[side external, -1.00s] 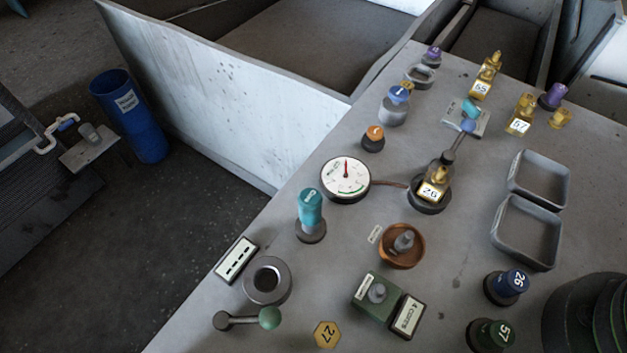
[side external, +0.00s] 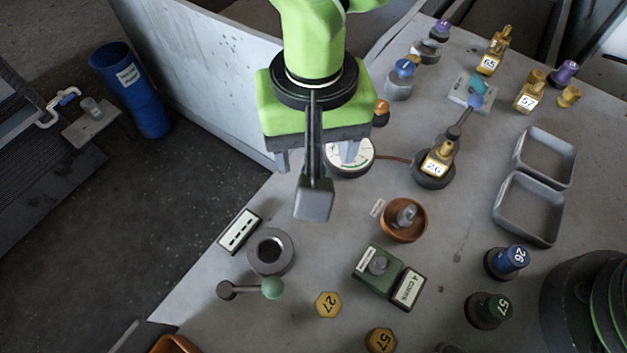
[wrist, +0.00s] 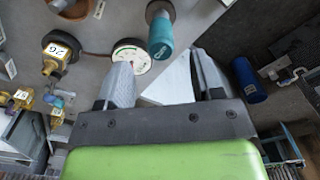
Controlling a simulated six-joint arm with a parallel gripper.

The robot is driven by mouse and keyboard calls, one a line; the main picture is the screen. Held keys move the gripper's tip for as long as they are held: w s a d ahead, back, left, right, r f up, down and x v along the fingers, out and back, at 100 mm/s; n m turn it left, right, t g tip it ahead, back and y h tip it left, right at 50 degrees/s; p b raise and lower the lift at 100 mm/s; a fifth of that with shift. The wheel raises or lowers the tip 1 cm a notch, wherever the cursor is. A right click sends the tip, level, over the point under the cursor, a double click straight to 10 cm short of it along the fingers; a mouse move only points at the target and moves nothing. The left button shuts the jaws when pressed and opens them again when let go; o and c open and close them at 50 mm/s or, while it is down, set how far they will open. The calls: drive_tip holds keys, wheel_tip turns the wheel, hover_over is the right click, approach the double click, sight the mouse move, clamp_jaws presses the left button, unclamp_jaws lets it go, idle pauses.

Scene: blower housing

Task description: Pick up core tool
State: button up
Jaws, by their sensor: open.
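The core tool (wrist: 160,38) is a teal cylinder with small white lettering on a dark round base. In the wrist view it stands just beyond my fingertips, roughly in line with the gap between them and apart from both. My gripper (wrist: 166,77) is open with nothing between its two grey fingers. In the side view my gripper (side external: 316,160) hangs above the bench's left part, and a dark bar with a grey block in front of it hides the core tool.
A white dial gauge (side external: 351,158) stands close behind my gripper. A grey ring (side external: 270,251), a copper bowl (side external: 403,220) and a green block (side external: 377,267) stand nearby. Brass numbered pieces and two empty grey trays (side external: 527,210) are farther right. The bench's left edge is close.

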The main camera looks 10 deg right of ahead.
wheel_tip(320, 180, down, 6)
drive_tip(key=shift+s+r, duration=0.1)
drive_tip(key=shift+s, duration=0.05)
drive_tip(key=c, duration=1)
